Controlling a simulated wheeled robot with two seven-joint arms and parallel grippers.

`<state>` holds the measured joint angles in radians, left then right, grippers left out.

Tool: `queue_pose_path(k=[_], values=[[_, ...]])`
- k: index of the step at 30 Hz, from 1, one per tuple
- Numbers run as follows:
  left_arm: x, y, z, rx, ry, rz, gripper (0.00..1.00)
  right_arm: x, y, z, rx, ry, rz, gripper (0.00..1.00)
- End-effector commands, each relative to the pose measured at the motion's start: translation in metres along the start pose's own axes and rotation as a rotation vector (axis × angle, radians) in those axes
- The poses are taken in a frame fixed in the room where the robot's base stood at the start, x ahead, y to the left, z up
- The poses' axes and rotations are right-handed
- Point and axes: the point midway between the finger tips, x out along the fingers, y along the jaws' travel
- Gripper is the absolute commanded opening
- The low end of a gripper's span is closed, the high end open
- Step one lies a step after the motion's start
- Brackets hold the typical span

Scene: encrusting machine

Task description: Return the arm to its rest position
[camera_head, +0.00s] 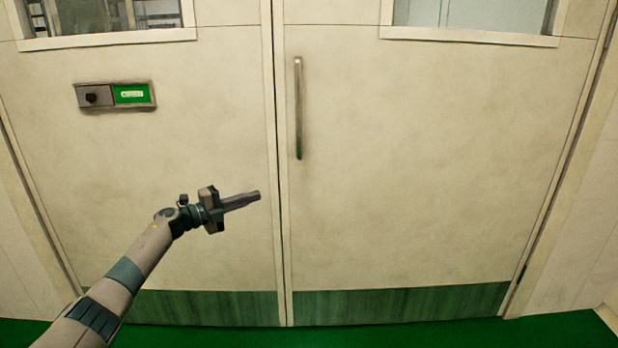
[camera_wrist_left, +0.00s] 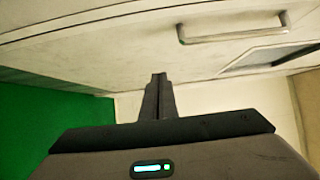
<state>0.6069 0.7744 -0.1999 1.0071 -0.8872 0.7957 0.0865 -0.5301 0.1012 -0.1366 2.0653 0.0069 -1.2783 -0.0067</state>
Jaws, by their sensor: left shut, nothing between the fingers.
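My left arm (camera_head: 130,272) reaches in from the lower left of the head view, stretched up and to the right. My left gripper (camera_head: 257,195) is shut and empty. It is in front of the left door leaf, with its tip near the seam between the two leaves. In the left wrist view the closed fingers (camera_wrist_left: 158,78) point toward the door surface with nothing between them. I cannot tell whether the tip touches the door. My right gripper is not in view.
A closed cream double door (camera_head: 420,180) fills the view. It has a vertical handle (camera_head: 298,108) on the right leaf, a green-and-grey lock plate (camera_head: 115,95) on the left leaf, windows above and green kick plates (camera_head: 400,305) below. The floor (camera_head: 560,330) is green; its visible strip is clear.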

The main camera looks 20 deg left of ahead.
Motion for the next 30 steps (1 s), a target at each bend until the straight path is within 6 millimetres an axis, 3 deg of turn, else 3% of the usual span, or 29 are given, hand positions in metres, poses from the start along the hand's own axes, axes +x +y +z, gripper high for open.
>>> queue_pose_path(k=[8, 11, 14, 22, 30], values=[[0.003, 0.012, -0.006, -0.029, -0.010, -0.003, 0.00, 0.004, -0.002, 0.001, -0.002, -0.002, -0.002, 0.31], [0.008, 0.032, -0.016, -0.083, -0.030, -0.010, 0.00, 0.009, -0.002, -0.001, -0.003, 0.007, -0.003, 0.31], [0.012, 0.066, -0.033, -0.175, -0.069, -0.019, 0.00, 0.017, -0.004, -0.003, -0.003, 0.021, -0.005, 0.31], [-0.002, 0.205, -0.106, -0.536, -0.273, 0.008, 0.00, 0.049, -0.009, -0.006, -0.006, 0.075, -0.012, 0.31], [-0.056, 0.337, -0.201, -0.873, -0.508, 0.116, 0.00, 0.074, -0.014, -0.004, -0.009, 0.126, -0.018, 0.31]])
